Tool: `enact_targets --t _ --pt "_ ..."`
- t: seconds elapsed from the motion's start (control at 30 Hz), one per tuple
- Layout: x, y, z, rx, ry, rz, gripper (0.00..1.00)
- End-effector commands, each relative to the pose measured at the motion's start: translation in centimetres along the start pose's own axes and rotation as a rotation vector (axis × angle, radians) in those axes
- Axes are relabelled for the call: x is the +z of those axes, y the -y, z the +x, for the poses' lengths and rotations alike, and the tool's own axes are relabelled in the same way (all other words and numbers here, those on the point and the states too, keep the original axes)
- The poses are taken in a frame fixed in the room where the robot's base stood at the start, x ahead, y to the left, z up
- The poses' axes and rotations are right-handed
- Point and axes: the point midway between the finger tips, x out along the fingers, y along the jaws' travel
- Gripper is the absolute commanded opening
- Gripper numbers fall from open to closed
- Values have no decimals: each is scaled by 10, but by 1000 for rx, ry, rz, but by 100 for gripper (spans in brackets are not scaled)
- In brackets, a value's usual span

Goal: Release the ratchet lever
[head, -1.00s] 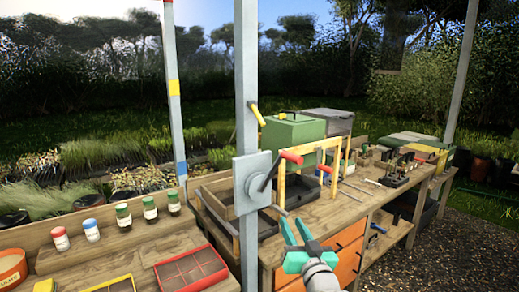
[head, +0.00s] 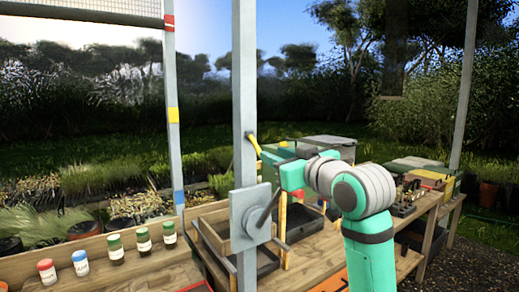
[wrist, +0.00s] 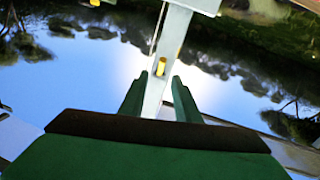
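The yellow lever (head: 253,143) sticks out from the grey post (head: 244,90), above a square grey plate (head: 241,217) that carries a crank (head: 265,207). I take the yellow lever for the ratchet lever. My gripper (head: 268,154) is raised beside the post, close to the lever. In the wrist view my gripper (wrist: 160,78) is open, and the yellow lever (wrist: 161,66) shows between and just beyond the fingertips. I cannot tell whether any finger touches it.
A wooden bench (head: 135,266) with several small bottles (head: 143,239) stands at the left. Another bench (head: 420,212) with boxes and tools runs to the right behind my arm. A mesh screen (head: 85,10) shows at top left.

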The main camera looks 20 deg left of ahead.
Motion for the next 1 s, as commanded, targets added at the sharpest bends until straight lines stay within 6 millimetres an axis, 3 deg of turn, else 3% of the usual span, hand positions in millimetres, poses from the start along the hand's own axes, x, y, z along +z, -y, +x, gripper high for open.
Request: enact_targets --t 0.5,0.7,1.0 --pt "1 0 83 -1 1 3 30" --pt "1 -3 98 4 1 1 30" --pt "2 -3 101 5 1 1 30"
